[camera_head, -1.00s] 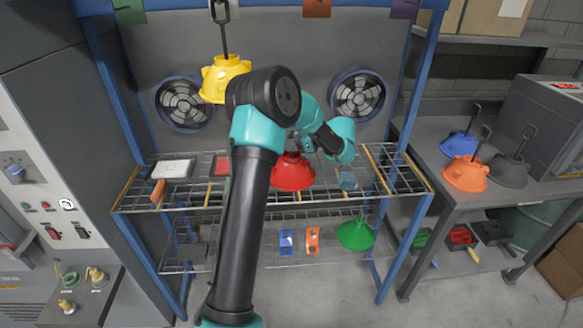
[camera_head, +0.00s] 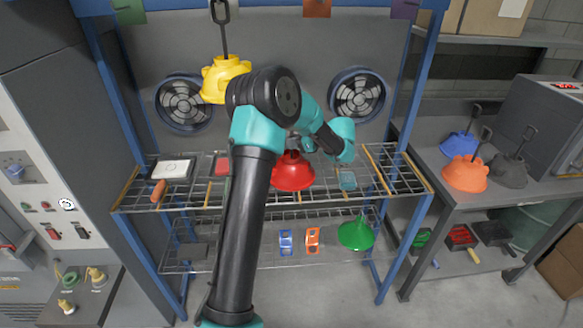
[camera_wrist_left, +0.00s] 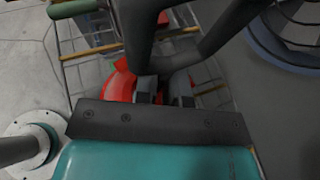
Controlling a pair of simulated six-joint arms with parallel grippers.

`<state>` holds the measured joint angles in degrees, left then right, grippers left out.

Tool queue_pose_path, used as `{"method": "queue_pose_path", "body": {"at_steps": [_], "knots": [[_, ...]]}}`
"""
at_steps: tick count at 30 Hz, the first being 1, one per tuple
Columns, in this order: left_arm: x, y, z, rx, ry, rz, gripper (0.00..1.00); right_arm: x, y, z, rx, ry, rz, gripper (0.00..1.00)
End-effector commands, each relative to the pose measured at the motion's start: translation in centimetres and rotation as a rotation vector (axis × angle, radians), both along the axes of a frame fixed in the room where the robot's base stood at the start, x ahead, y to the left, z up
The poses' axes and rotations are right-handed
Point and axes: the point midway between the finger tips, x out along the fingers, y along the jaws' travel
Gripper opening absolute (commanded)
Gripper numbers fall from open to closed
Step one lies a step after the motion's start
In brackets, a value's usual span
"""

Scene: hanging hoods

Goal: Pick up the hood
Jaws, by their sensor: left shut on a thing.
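The red hood (camera_head: 293,174) is at the upper wire shelf, in the middle of the rack; I cannot tell whether it rests on the wires. In the head view, my left arm reaches over from the front, and its gripper (camera_head: 299,143) is at the top of the red hood, partly hidden by my arm. In the left wrist view, the two fingers (camera_wrist_left: 163,88) are shut on the upper part of the red hood (camera_wrist_left: 119,84). A yellow hood (camera_head: 224,78) hangs from a hook at the upper left. My right gripper is not in view.
The upper wire shelf (camera_head: 405,184) also carries a white-topped block (camera_head: 172,169) on the left. A green hood (camera_head: 357,235) is on the lower shelf. Blue, orange and dark hoods stand on the right bench (camera_head: 437,130). Blue posts (camera_head: 413,85) flank the rack.

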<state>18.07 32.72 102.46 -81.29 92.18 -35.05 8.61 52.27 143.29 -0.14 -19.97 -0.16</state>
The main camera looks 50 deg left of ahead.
Motion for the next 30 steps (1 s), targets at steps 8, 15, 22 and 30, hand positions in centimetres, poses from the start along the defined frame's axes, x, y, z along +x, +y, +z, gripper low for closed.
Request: {"method": "queue_pose_path", "body": {"at_steps": [8, 15, 22, 30], "knots": [[0.0, 0.0, 0.2, 0.0, -0.001, 0.0, 0.0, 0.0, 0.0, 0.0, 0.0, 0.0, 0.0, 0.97], [0.0, 0.0, 1.6, 0.001, -0.003, 0.0, 0.0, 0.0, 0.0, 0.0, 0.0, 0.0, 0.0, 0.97], [0.0, 0.0, 3.2, 0.001, -0.002, 0.0, 0.0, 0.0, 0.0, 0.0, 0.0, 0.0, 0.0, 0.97], [-1.1, -1.4, 3.8, 0.0, 0.0, -0.001, 0.0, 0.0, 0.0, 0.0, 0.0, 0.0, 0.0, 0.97]]}}
